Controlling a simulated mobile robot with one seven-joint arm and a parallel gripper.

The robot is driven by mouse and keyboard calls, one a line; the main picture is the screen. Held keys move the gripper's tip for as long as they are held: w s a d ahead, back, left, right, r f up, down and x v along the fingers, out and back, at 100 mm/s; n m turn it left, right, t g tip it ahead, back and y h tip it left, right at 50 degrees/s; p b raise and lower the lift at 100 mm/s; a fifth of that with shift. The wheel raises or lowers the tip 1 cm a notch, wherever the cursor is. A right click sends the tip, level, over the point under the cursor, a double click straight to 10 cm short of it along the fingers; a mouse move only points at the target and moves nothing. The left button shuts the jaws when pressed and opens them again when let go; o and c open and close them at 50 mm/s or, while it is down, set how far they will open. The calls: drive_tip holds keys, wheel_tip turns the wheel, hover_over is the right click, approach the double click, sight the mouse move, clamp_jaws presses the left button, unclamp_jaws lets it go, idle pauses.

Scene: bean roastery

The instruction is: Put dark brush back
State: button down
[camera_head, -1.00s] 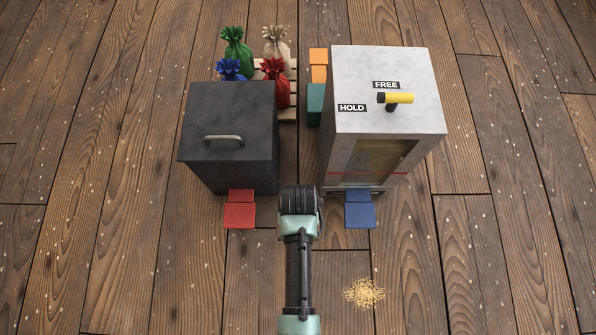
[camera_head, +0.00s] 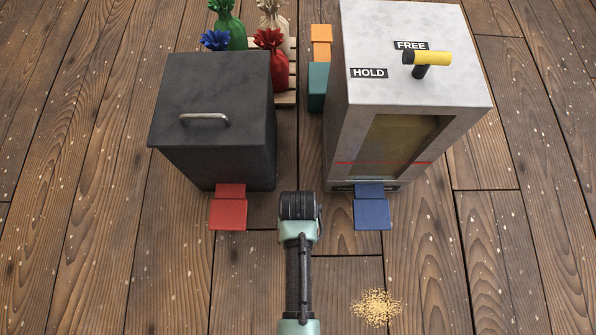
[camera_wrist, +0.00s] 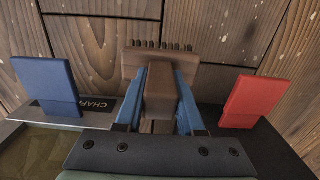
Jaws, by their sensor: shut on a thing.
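In the wrist view the brush has a brown wooden body (camera_wrist: 146,65) and a row of dark bristles along its far edge. My gripper (camera_wrist: 160,88), with blue fingers, is shut on the brush's block-shaped handle. The brush is held off the floor, as far as I can tell. In the head view my arm hides the gripper and the brush. No place clearly marked for the brush can be made out.
A dark lidded bin (camera_head: 213,110) with a red pedal (camera_head: 229,213) stands left. A grey cabinet (camera_head: 415,85) with a yellow lever (camera_head: 430,58) and blue pedal (camera_head: 371,213) stands right. Tied sacks (camera_head: 272,60) stand behind. Pale grains (camera_head: 377,307) lie on the floor at front right.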

drive_tip(key=shift+f+b, duration=1.5)
drive_tip(key=shift+f, duration=0.65)
drive_tip(key=shift+f, duration=0.1)
drive_tip(key=shift+f, duration=0.1)
drive_tip(key=c, duration=0.5)
unclamp_jaws()
